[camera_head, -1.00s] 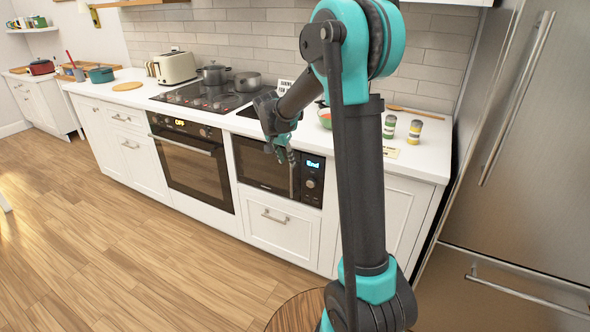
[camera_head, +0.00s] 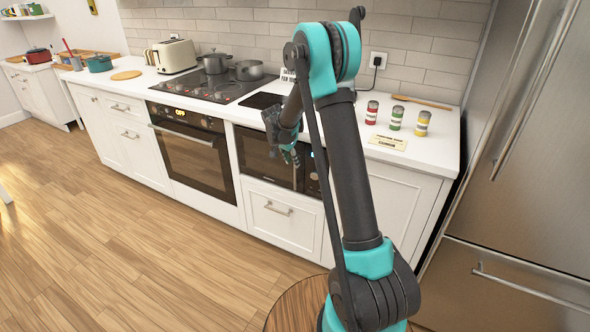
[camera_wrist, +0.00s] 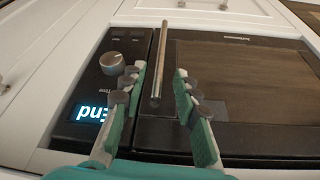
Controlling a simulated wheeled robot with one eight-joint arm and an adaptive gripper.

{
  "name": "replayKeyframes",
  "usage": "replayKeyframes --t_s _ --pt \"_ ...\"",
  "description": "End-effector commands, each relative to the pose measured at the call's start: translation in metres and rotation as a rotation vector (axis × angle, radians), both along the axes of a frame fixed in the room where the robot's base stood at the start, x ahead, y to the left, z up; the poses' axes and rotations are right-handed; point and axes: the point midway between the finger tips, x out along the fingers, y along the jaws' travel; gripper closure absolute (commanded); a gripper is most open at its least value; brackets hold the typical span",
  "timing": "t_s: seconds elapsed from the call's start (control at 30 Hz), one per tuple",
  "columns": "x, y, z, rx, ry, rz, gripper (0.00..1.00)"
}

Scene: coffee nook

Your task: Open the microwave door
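The microwave (camera_head: 257,158) is built into the white cabinets right of the oven, and its dark door looks shut. In the wrist view the door (camera_wrist: 240,75) lies right of a control panel (camera_wrist: 105,80) with a knob and a lit "End" display. The grey bar handle (camera_wrist: 162,62) stands along the door edge beside the panel. My gripper (camera_wrist: 160,78) is open, with one finger on each side of the handle in the picture. I cannot tell whether the fingertips reach around the bar.
The oven (camera_head: 192,155) is to the left and a white drawer (camera_head: 283,215) with a bar handle is below. The counter above holds several spice jars (camera_head: 397,117). A steel fridge (camera_head: 510,150) stands at the right. The wooden floor at left is open.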

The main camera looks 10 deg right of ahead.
Motion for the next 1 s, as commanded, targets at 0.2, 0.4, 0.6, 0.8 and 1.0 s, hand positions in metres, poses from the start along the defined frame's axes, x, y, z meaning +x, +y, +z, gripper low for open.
replayKeyframes --t_s 0.2,0.4,0.6,0.8,1.0 --pt "0.010 -0.011 -0.035 0.001 0.001 0.000 0.69" --pt "0.014 -0.015 -0.050 0.001 0.001 0.000 0.69" --pt "0.015 -0.016 -0.053 0.000 0.001 0.001 0.69" --pt "0.015 -0.016 -0.053 0.000 0.000 0.001 0.77" --pt "0.015 -0.016 -0.053 0.000 0.000 0.001 1.00"
